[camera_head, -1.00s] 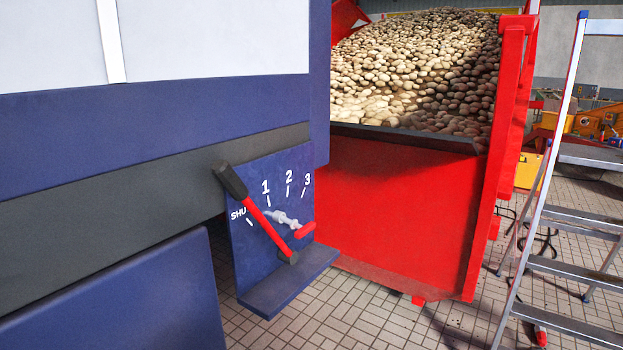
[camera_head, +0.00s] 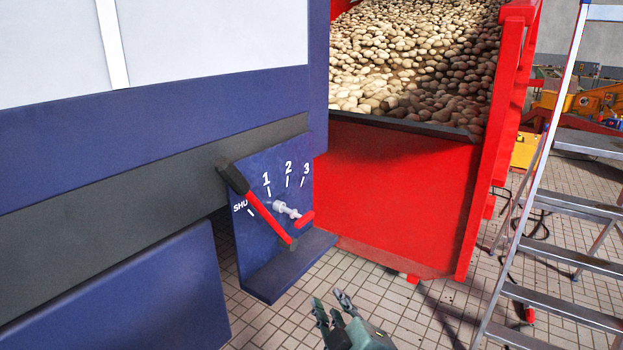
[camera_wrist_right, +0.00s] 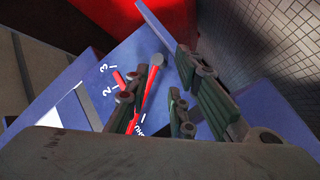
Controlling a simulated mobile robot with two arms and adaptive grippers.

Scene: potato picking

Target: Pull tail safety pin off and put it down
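The tail safety pin (camera_head: 287,210) is silvery with a red grip (camera_head: 304,219). It sits at the blue scale plate (camera_head: 262,238) marked with SHUT and 1, 2, 3. A red lever (camera_head: 268,220) with a black handle lies across the plate, just left of the pin. My right gripper (camera_head: 334,302) is open and empty, below and to the right of the plate, apart from the pin. In the right wrist view, its fingers (camera_wrist_right: 155,112) are spread over the plate, and one partly covers the red parts. My left gripper is not in view.
A red trailer (camera_head: 400,190) full of potatoes stands behind the plate. A metal stepladder (camera_head: 560,265) stands at the right. A blue ledge (camera_head: 285,270) juts out below the plate. Tiled floor (camera_head: 385,290) is open between plate and ladder.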

